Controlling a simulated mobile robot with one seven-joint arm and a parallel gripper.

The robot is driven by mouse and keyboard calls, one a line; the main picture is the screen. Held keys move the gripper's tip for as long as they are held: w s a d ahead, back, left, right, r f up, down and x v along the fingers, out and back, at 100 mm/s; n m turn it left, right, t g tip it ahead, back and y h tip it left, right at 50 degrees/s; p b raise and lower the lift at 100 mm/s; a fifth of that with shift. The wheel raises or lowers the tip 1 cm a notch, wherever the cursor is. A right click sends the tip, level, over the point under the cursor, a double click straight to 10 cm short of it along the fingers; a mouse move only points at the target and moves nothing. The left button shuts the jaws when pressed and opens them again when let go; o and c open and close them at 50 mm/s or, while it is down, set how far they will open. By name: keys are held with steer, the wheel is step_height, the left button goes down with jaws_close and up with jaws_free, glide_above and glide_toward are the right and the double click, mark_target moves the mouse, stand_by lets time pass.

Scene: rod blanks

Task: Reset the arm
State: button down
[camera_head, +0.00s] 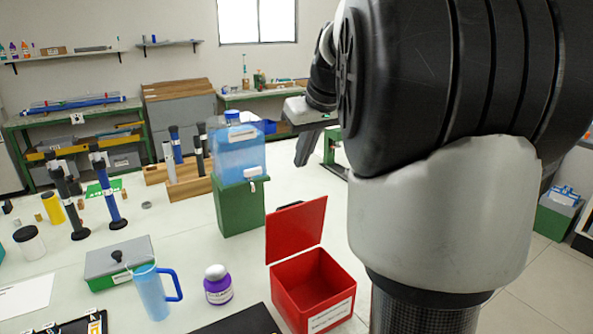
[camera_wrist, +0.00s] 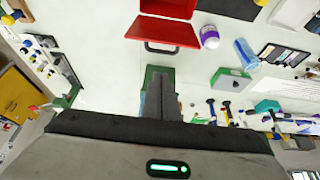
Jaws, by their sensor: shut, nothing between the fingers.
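My gripper (camera_head: 303,160) is raised above the far edge of the white table, to the right of a blue water jug (camera_head: 238,150) on a green stand (camera_head: 238,207). It appears apart from both. My arm is bent and fills the right side of the head view, hiding what lies behind it. In the wrist view my gripper (camera_wrist: 163,78) points over the table with its fingers together and nothing between them. Part of the green stand shows behind the fingers there.
An open red box (camera_head: 313,285) stands at the front beside my arm. A purple-labelled jar (camera_head: 217,285), light blue mug (camera_head: 152,292) and grey-green case (camera_head: 119,262) stand left of it. Several upright rods, including a blue one (camera_head: 112,195), stand farther left. A wooden rack (camera_head: 186,185) is behind.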

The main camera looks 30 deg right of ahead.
steer(key=s+a+r+p, duration=0.5)
steer(key=s+a, duration=0.6)
steer(key=s, duration=0.1)
steer(key=s+a+f+p, duration=0.2)
steer(key=s+a, duration=0.1)
steer(key=s, duration=0.3)
steer(key=s+a+f+p, duration=0.2)
steer(key=s+a, duration=0.1)
steer(key=s, duration=0.3)
steer(key=shift+s+m, duration=0.25)
steer(key=shift+m, duration=0.15)
steer(key=shift+a, duration=0.15)
